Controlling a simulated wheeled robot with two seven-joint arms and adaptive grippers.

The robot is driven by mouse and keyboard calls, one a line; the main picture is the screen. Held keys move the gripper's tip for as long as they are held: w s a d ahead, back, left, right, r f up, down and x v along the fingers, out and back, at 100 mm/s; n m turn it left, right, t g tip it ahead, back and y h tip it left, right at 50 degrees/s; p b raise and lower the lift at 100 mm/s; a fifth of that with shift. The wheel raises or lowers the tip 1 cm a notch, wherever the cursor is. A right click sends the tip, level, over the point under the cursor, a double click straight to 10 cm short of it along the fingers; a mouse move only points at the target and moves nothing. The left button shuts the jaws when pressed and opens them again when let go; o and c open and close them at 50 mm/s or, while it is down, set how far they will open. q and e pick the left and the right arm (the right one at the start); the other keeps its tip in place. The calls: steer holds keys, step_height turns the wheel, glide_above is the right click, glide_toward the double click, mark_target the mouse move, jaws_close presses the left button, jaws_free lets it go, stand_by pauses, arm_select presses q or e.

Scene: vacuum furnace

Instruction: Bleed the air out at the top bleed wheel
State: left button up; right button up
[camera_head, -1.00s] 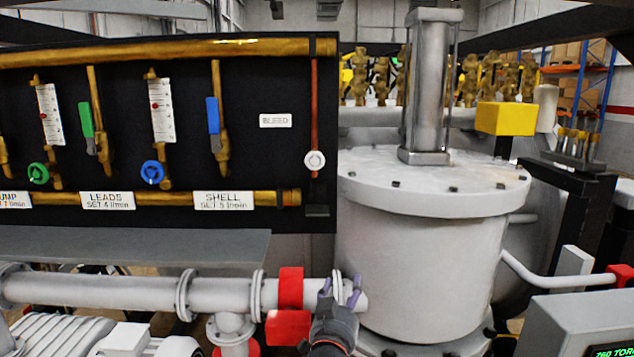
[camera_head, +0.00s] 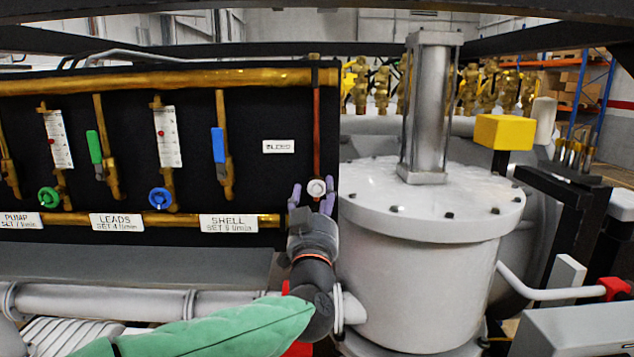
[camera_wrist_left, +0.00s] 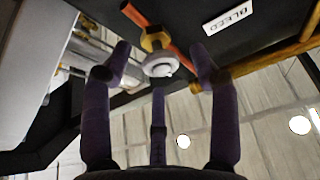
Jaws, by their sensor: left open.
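The white bleed wheel (camera_head: 316,188) sits at the lower end of a thin red-brown pipe (camera_head: 316,130) on the right of the black panel, below the BLEED label (camera_head: 278,146). My left gripper (camera_head: 314,198) is open, with its purple fingers pointing up on either side of the wheel in the head view. In the left wrist view the wheel (camera_wrist_left: 160,64) shows beyond and between the spread fingers (camera_wrist_left: 160,85), with a brass fitting (camera_wrist_left: 154,38) behind it. I cannot tell whether any finger touches it. My right gripper is not in view.
Flow tubes and green and blue valve handles (camera_head: 218,152) fill the panel left of the wheel. A grey cylindrical vessel (camera_head: 420,270) stands close to the right of my left gripper. A brass pipe (camera_head: 150,80) runs along the panel top.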

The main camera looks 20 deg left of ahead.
arm_select(q)
steer(key=shift+p+x, duration=0.3)
steer(key=shift+x, duration=1)
steer(key=c, duration=1.1)
steer(key=shift+c, duration=0.2)
